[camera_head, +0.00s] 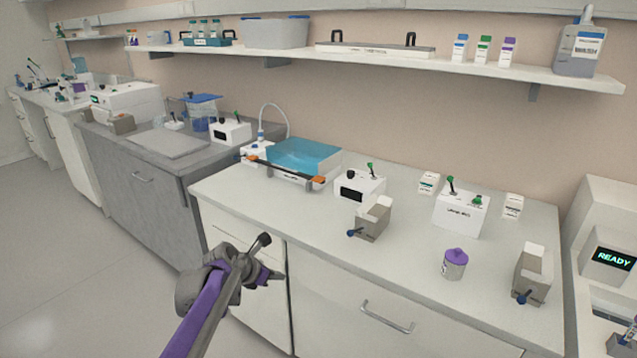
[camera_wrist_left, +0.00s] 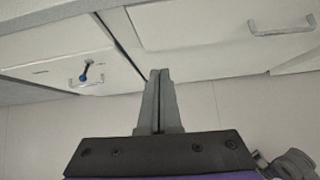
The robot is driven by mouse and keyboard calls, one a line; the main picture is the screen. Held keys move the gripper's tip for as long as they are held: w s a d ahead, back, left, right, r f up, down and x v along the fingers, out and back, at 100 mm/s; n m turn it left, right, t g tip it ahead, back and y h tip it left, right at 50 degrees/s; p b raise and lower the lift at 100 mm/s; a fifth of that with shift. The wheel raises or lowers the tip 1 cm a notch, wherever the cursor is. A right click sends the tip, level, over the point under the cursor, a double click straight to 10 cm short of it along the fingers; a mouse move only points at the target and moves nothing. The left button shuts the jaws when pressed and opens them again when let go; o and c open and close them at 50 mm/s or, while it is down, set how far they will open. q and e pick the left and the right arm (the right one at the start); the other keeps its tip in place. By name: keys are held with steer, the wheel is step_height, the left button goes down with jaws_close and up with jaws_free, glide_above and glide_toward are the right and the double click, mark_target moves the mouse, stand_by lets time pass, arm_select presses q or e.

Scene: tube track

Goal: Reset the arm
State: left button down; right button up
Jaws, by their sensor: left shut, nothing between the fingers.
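My left arm comes in from the bottom of the head view, with a purple link. Its gripper (camera_head: 274,279) is in front of the white cabinet doors, below the worktop's front edge and apart from the bench. In the left wrist view, the two grey fingers (camera_wrist_left: 160,76) are together, with nothing between them. My right gripper does not show in either view.
The white worktop (camera_head: 330,223) holds a blue-topped bath (camera_head: 304,157), white control boxes (camera_head: 461,208), grey holders (camera_head: 373,217) and a purple-lidded jar (camera_head: 455,263). Cabinet handles (camera_head: 387,317) stick out at the front. Open floor (camera_head: 80,270) lies to the left.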

arm_select(q)
steer(key=s+d+m+g+y, duration=0.1)
steer(key=s+m+g+y, duration=0.1)
steer(key=s+m, duration=1.45)
steer(key=s+a+f+m+y, duration=0.1)
steer(key=s+f+m, duration=0.25)
steer(key=s, duration=0.55)
steer(key=s+a+f+m+g+y, duration=0.1)
steer(key=s+f+m, duration=0.1)
steer(key=s+m, duration=0.45)
steer(key=s+a+f+m+y, duration=0.1)
steer(key=s+f+m, duration=0.15)
steer(key=s, duration=0.85)
step_height(320, 180, up, 22)
steer(key=w+p, duration=0.2)
steer(key=p, duration=1.6)
steer(key=shift+w+d+f+t+p, duration=0.15)
steer(key=shift+w+t+p, duration=0.15)
steer(key=shift+t+p, duration=0.1)
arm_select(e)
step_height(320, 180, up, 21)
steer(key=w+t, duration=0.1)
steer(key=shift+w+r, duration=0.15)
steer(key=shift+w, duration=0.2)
arm_select(q)
steer(key=shift+s, duration=0.15)
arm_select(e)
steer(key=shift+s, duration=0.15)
